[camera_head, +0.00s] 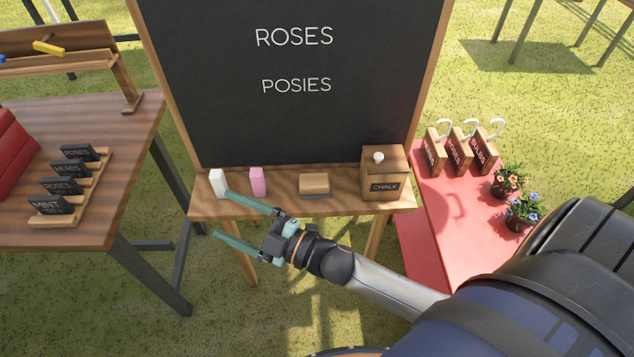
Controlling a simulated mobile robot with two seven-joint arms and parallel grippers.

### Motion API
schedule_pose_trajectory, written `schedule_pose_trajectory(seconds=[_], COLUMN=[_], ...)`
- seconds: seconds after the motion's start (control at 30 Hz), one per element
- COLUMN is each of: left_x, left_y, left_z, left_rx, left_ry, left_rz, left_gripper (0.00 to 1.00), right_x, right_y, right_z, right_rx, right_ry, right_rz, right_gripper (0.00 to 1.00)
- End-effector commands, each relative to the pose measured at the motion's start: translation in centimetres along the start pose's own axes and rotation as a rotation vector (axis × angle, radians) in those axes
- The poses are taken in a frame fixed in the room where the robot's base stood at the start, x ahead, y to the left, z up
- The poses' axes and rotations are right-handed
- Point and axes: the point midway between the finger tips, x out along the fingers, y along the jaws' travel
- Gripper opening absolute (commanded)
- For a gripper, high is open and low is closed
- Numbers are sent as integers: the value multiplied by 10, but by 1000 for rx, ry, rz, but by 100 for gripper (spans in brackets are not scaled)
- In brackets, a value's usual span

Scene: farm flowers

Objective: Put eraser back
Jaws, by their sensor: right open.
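The eraser (314,184), a wooden block with a grey underside, lies on the wooden ledge (342,206) below the chalkboard (300,130), between the pink stick and the chalk box. My right gripper (224,213) is open and empty. Its green fingers point left, at the front edge of the ledge, to the left of and nearer than the eraser. The upper finger overlaps the ledge in the picture; I cannot tell whether it touches. My left gripper is out of view.
On the ledge stand a white block (217,182), a pink block (258,182) and a wooden CHALK box (384,178). A brown table (90,215) with small labels is at left. A red table (455,215) with flower pots is at right.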

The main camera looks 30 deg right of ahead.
Motion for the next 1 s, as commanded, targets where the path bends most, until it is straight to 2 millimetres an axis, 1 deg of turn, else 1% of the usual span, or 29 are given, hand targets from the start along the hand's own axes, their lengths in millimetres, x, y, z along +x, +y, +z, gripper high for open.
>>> schedule_pose_trajectory(seconds=[0.03,0.07,0.1,0.17,0.2,0.3,0.4,0.47,0.53,1.0], left_x=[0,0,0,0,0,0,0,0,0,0], left_y=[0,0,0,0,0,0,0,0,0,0], left_z=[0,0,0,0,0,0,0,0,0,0], left_rx=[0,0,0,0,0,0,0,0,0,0], left_ry=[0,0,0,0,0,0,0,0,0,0], left_rz=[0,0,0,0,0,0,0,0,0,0], left_gripper=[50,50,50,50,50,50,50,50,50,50], right_x=[-24,-38,-59,-92,-114,-158,-183,-190,-193,-192], right_y=[-18,-28,-44,-69,-85,-118,-137,-143,-145,-145], right_z=[28,44,62,84,94,106,109,109,109,109], right_rx=[166,258,377,538,632,809,908,936,947,942], right_ry=[-155,-245,-360,-517,-609,-783,-878,-906,-917,-914], right_rz=[7,10,13,11,9,-2,-8,-12,-13,-15], right_gripper=[87,87,87,87,87,87,87,87,87,87])
